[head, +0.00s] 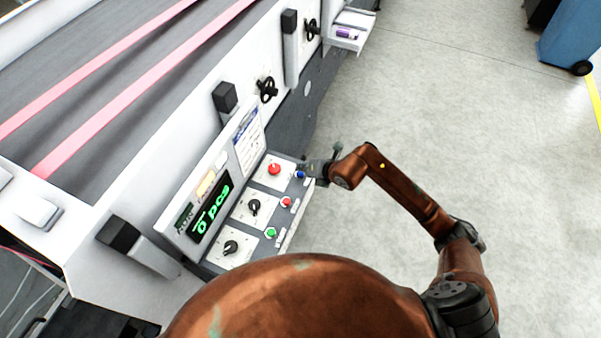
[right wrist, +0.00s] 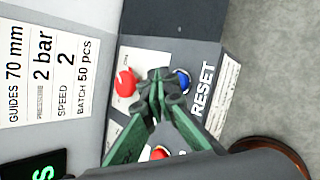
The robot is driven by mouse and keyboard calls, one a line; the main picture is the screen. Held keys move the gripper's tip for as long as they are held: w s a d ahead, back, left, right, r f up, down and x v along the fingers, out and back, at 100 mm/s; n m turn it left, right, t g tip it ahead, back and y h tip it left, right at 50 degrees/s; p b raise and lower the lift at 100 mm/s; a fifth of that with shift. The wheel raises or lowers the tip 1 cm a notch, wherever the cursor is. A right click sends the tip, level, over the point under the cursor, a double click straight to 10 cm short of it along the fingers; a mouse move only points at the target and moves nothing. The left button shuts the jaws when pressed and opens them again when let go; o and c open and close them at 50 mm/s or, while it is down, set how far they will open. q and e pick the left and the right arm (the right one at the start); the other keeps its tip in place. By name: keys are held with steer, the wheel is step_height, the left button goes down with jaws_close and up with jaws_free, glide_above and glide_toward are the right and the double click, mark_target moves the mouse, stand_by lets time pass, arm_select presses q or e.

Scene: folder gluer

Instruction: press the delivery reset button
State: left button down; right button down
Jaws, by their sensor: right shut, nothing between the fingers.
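The blue button (head: 300,174) sits at the far right end of the control panel. In the right wrist view the blue button (right wrist: 183,79) lies beside the printed word RESET (right wrist: 202,88). My right gripper (head: 308,169) is shut and empty, close to the blue button. In the right wrist view its fingertips (right wrist: 158,76) show between the large red button (right wrist: 125,82) and the blue button, nearer the blue one. I cannot tell whether they touch it. My left gripper is not in view.
The panel also holds a small red button (head: 286,202), a green button (head: 271,232) and two black knobs (head: 253,206). A green display (head: 211,213) reads 0 pcs. Belts with pink strips (head: 120,95) run behind. A blue bin (head: 570,40) stands far right; the floor between is clear.

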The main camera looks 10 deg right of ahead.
mark_target(302, 174)
steer(key=shift+f+b, duration=0.4)
steer(key=shift+f, duration=0.05)
steer(key=shift+f+b, duration=0.45)
steer(key=shift+f, duration=0.15)
stand_by(0.7)
stand_by(0.3)
steer(key=shift+r+p, duration=0.6)
steer(key=shift+r, duration=0.45)
steer(key=shift+r+p, duration=1.65)
steer(key=shift+r, duration=0.9)
steer(key=shift+f, duration=0.1)
